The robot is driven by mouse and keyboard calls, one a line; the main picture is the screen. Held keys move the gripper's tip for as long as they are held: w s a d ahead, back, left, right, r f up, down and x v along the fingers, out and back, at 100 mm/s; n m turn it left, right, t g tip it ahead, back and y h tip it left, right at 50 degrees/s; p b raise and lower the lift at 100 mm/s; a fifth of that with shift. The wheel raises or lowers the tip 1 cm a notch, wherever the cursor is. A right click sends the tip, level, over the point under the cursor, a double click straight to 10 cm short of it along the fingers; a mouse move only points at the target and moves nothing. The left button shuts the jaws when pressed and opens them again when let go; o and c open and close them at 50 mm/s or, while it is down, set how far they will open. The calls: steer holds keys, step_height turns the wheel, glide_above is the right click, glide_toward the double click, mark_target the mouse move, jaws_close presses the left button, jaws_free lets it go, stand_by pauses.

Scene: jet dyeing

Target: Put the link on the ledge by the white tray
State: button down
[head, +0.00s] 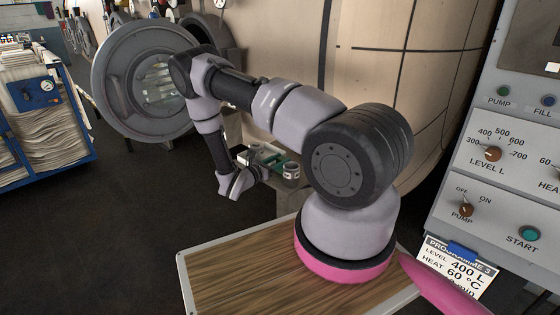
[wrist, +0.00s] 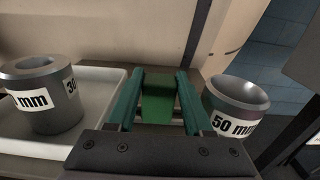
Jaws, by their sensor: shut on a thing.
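The link, a green block (wrist: 159,98), sits between the two teal fingers of my gripper (wrist: 158,85) in the wrist view. My gripper is shut on it. The white tray (wrist: 95,78) is to the left of the fingers. The ledge (wrist: 150,75) shows behind and beneath; I cannot tell whether the link touches it.
A grey nozzle ring (wrist: 42,95) marked in mm stands in the tray. A grey ring marked 50 mm (wrist: 236,105) stands close to the right of my fingers. A control panel (head: 500,150) is at the right, and a round open door (head: 145,80) is behind the arm.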

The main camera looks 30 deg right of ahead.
steer(key=shift+f, duration=0.1)
steer(key=c, duration=0.6)
jaws_free()
